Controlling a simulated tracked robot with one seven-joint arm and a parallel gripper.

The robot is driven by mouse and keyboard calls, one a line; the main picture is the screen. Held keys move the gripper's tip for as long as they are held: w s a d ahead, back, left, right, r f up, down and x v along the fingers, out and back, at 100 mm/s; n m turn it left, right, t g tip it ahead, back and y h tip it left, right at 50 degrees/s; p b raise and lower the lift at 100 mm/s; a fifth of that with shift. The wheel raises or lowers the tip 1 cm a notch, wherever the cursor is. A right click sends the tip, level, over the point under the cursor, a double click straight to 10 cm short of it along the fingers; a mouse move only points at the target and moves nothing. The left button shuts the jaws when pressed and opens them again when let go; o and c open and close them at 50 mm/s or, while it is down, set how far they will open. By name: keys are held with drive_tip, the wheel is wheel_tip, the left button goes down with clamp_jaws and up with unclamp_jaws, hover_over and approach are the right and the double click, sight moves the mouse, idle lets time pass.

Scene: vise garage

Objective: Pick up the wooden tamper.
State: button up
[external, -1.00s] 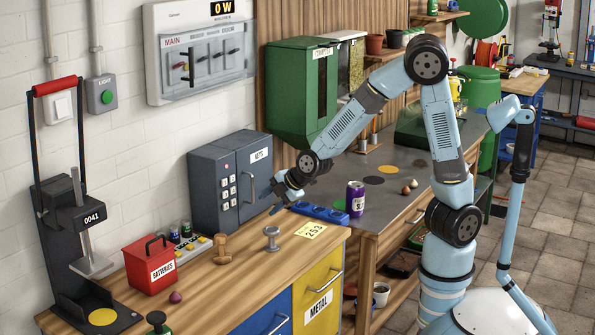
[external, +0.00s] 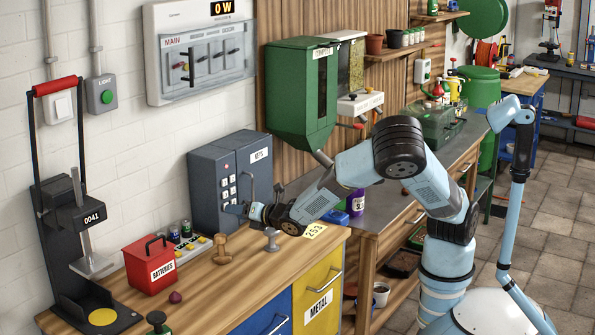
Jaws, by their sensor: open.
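The wooden tamper (external: 221,247) stands on the wooden bench top, left of a similar grey metal tamper (external: 271,240). It is light brown, with a knob on top and a wider foot. My gripper (external: 238,208) is above and slightly right of the wooden tamper, in front of the grey key cabinet, pointing left. It is open and appears empty; its fingers are small and dark here. Nothing hides the wooden tamper.
A red batteries box (external: 149,268) stands left of the tamper. A tray of batteries (external: 190,246) lies behind it. The grey key cabinet (external: 207,183) stands at the wall. The front bench top is mostly clear.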

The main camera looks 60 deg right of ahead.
drive_tip(key=s+a+r+n+t+y, duration=0.1)
drive_tip(key=s+a+n+t+y, duration=0.1)
drive_tip(key=s+a+n+y, duration=0.5)
drive_tip(key=n+h, duration=0.3)
approach(215, 254)
drive_tip(key=w+r, duration=0.2)
drive_tip(key=r, duration=0.1)
drive_tip(key=shift+w+a, duration=0.15)
drive_tip(key=shift+x, duration=3.8)
drive_tip(key=shift+a, duration=0.1)
drive_tip(key=shift+c, duration=0.3)
drive_tip(key=shift+r, duration=0.1)
clamp_jaws()
